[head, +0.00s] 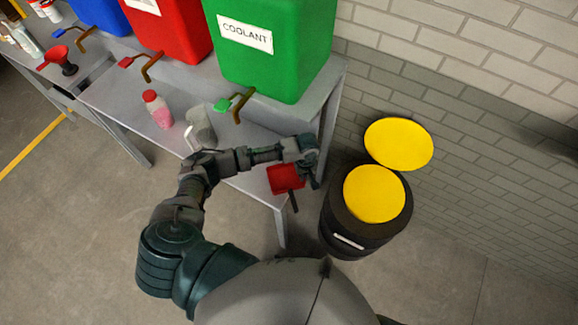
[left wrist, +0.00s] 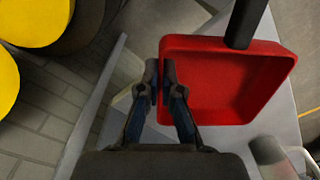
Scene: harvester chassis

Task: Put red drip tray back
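The red drip tray (head: 284,179) is at the right end of the grey metal table. It is a shallow, square, open tray, and its inside shows in the left wrist view (left wrist: 215,85). In the head view the left gripper (head: 307,172) is at the tray's right edge, partly hidden by the wrist. Whether the tray touches the table is unclear. My right gripper is out of view.
The grey table (head: 108,97) carries a green COOLANT container (head: 275,55) with a tap (head: 235,104), red and blue containers, a pink bottle (head: 158,110) and a grey-white jug (head: 201,126). A black drum (head: 345,235) with yellow lids stands right, by the brick wall.

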